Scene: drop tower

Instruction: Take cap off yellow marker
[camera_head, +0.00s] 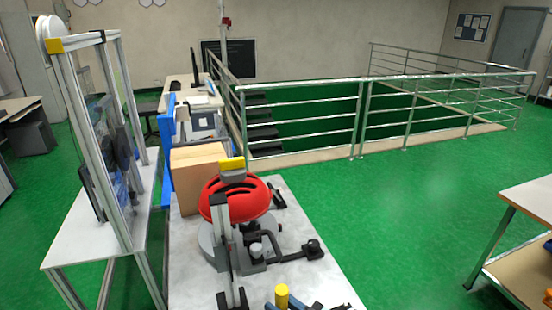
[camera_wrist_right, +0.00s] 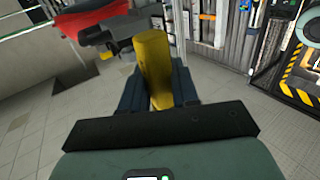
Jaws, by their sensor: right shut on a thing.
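A yellow cylinder (camera_head: 281,296), which looks like the yellow marker or its cap, stands out at the bottom edge of the head view. In the right wrist view the yellow cylinder (camera_wrist_right: 156,58) sits between the dark blue fingers of my right gripper (camera_wrist_right: 158,85), which is shut on it. The cylinder's far end points away from the palm. I cannot tell whether the cap is on or off, and its lower part is hidden between the fingers. My left gripper does not show in either view.
A red domed device (camera_head: 238,200) with a yellow-topped grey part stands on the white table (camera_head: 310,235). A cardboard box (camera_head: 196,170) is behind it. A metal-framed stand (camera_head: 95,150) is at left. Railings (camera_head: 300,120) are beyond.

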